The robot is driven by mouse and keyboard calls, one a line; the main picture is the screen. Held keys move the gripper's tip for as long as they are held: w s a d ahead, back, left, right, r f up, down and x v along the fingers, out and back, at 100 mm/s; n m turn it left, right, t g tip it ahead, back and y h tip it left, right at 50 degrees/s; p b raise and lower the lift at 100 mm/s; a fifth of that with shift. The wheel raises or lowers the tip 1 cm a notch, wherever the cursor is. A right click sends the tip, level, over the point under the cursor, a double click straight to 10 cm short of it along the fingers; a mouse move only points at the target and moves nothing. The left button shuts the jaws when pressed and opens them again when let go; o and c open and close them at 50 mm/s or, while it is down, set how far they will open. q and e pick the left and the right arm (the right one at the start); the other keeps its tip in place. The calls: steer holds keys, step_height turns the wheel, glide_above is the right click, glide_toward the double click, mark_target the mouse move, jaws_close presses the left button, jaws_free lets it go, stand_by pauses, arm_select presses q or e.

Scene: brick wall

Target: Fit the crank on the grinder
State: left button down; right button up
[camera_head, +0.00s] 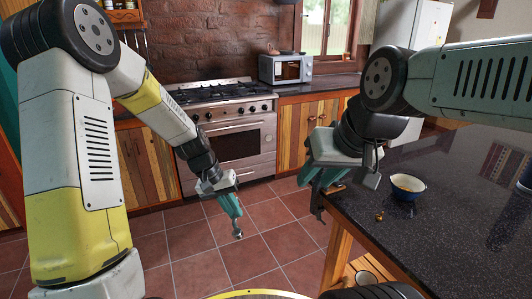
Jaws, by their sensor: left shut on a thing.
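My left gripper (234,212) hangs in front of the oven, over the tiled floor. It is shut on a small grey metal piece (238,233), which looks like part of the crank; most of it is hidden. My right gripper (318,183) points down at the left edge of the dark counter. Its fingers are partly hidden by its own body, so whether they are open or shut does not show. A dark clamp-like part (318,207), probably of the grinder, shows at the counter edge below them; the rest of it is hidden. The two grippers are apart.
A blue-and-white bowl (407,187) stands on the dark counter (450,205), with a small brass-coloured piece (379,215) near it. The stove (228,135) and a microwave (286,68) are behind. Tiled floor between stove and counter is free.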

arm_select(q)
steer(key=w+d+r+h, duration=0.2)
steer(key=d+r+h, duration=0.3)
steer(key=d+h, duration=0.45)
steer(key=w+d+r+n+t+h, duration=0.3)
steer(key=w+d+r+t, duration=0.3)
steer(key=w, duration=0.5)
steer(key=shift+x, duration=1)
steer(key=shift+s+d+r, duration=0.1)
steer(key=shift+d+r, duration=0.05)
steer(key=shift+d, duration=0.1)
steer(key=shift+d, duration=0.15)
steer(key=shift+d, duration=0.15)
